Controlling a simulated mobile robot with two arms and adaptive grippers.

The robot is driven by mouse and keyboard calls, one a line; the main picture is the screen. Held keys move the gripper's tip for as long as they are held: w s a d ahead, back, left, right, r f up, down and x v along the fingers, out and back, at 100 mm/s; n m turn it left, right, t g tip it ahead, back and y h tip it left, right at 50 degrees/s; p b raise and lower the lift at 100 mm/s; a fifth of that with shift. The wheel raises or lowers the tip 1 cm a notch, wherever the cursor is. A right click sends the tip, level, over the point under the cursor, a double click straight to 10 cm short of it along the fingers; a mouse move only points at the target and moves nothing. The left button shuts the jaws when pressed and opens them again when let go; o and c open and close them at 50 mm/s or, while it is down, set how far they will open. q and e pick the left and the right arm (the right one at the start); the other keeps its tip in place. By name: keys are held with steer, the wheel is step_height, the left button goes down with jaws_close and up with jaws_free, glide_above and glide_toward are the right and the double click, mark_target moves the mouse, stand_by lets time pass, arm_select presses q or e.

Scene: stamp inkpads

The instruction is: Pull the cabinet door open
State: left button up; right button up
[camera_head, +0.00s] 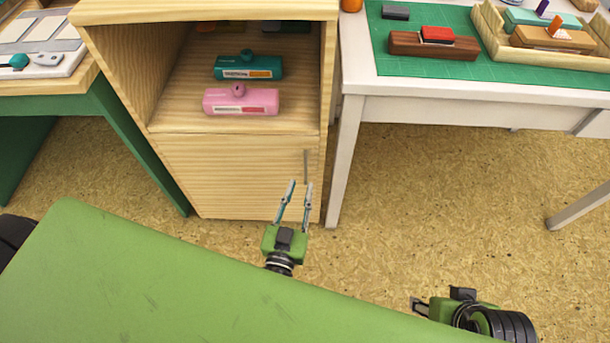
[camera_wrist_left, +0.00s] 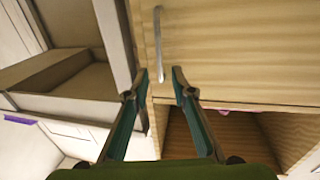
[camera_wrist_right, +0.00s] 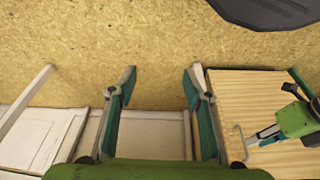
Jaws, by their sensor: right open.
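The light wooden cabinet door (camera_head: 230,175) is flush with the lower part of the cabinet. Its thin grey vertical handle (camera_head: 306,166) sits near the door's right edge. My left gripper (camera_head: 299,186) is open and points at the handle from just below. In the left wrist view the handle (camera_wrist_left: 158,45) lies beyond the gap between the open fingertips (camera_wrist_left: 162,74), with nothing between them. The right wrist view also shows the handle (camera_wrist_right: 240,140) close to the left fingers. My right gripper (camera_head: 416,306) is open and empty, low over the floor, away from the cabinet.
The open shelf above the door holds a teal stamp (camera_head: 248,67) and a pink stamp (camera_head: 240,100). A white table (camera_head: 450,97) with a green mat stands right of the cabinet, its leg close beside it. A green-framed desk (camera_head: 100,100) stands left. Floor (camera_head: 440,200) before the table is clear.

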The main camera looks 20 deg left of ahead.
mark_target(305, 172)
arm_select(q)
steer(key=w, duration=0.4)
steer(key=shift+w+a+b, duration=0.2)
steer(key=shift+b, duration=0.1)
steer(key=shift+w, duration=0.55)
arm_select(e)
steer(key=shift+t, duration=0.9)
steer(key=shift+w+a+r, duration=0.1)
steer(key=shift+w+a, duration=0.1)
steer(key=shift+w, duration=0.5)
steer(key=shift+w+a+r, duration=0.1)
steer(key=shift+w+a, duration=0.05)
steer(key=shift+w, duration=0.5)
steer(key=shift+w+a+r, duration=0.1)
steer(key=shift+w+a, duration=0.1)
steer(key=shift+w, duration=0.5)
arm_select(q)
jaws_close()
